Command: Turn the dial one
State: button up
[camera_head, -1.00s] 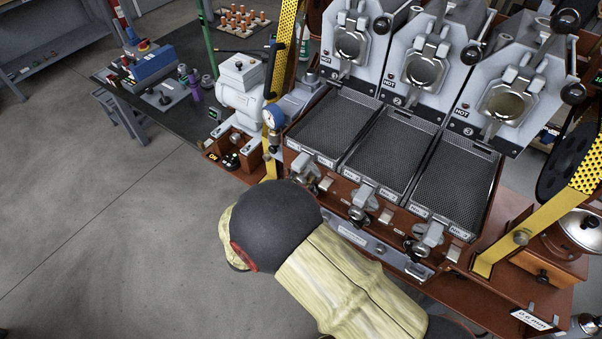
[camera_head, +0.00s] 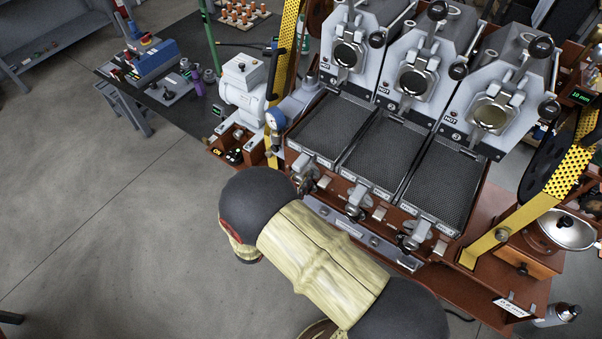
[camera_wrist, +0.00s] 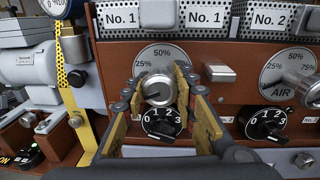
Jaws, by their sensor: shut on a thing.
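In the wrist view a silver knob (camera_wrist: 158,89) sits on a round percent scale (camera_wrist: 161,57) marked 25%, 50% and 75%, on the brown front panel. My gripper (camera_wrist: 160,86) reaches to it, with one fingertip on each side, closed on the knob. Its pointer setting is unclear. Below it, between my fingers, is a black dial (camera_wrist: 161,123) numbered 0 to 3; it appears apart from the fingers.
A second scale marked AIR (camera_wrist: 284,70) and another black dial (camera_wrist: 267,124) are to the right. A yellow strut (camera_wrist: 75,100) stands to the left, below a gauge. The roaster trays (camera_head: 384,153) lie above the panel.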

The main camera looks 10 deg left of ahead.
jog(key=shift+f+n+p, duration=0.1)
jog(key=shift+n+p, duration=0.2)
jog(key=shift+n, duration=0.3)
jog(key=shift+f, duration=0.1)
jog(key=o, duration=1.1)
jog(key=shift+o, duration=0.4)
jog(key=v, duration=1.2)
jog(key=shift+r, duration=0.2)
